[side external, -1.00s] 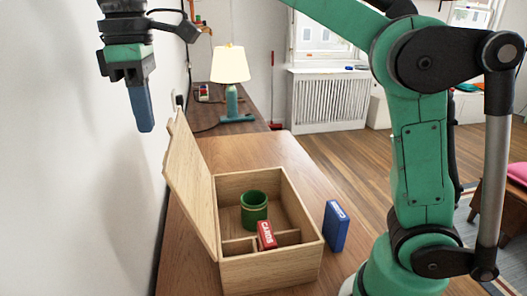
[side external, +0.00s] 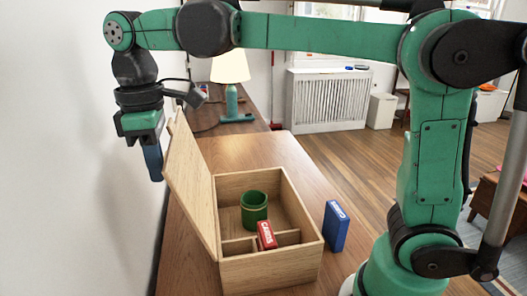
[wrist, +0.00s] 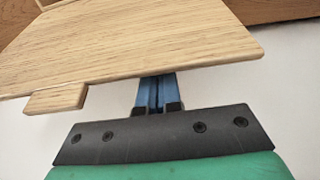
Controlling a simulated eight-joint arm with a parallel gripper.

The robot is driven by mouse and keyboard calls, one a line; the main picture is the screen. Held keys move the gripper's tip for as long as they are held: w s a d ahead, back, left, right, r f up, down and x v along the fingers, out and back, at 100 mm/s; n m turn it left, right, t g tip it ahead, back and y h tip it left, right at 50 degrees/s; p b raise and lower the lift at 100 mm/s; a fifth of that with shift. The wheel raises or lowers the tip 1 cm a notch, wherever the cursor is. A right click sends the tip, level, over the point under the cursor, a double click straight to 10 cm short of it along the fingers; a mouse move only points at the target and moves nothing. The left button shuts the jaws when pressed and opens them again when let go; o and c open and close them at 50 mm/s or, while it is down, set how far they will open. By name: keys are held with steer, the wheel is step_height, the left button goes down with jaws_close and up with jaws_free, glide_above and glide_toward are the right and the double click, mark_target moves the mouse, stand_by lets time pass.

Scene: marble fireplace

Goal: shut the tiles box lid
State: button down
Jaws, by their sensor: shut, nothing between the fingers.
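The wooden tiles box (side external: 270,272) stands on the table with its lid (side external: 192,186) open, tilted up and leaning left towards the wall. Inside are a green cup (side external: 255,208) and a red card pack (side external: 267,236). My gripper (side external: 154,178) is shut and empty, with its blue fingers pointing down on the wall side of the lid, near its upper edge. In the wrist view the lid (wrist: 140,45) fills the upper part, and the shut fingers (wrist: 157,80) reach its edge. I cannot tell whether they touch it.
A blue card pack (side external: 336,226) stands upright on the table (side external: 290,152) to the right of the box. A lamp (side external: 231,85) stands on the dark sideboard behind. The white wall (side external: 70,190) is close on the left of my gripper.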

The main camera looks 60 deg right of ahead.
steer(key=shift+s+d, duration=2.65)
step_height(320, 180, up, 9)
stand_by(1.1)
steer(key=d+f+m+t, duration=0.2)
steer(key=f+m+t, duration=0.1)
steer(key=f, duration=0.5)
steer(key=s+d+f+m+t, duration=0.1)
steer(key=f+m+t, duration=0.3)
steer(key=f, duration=0.5)
steer(key=shift+s+d+m, duration=0.25)
steer(key=shift+d+m, duration=0.55)
steer(key=shift+m, duration=0.2)
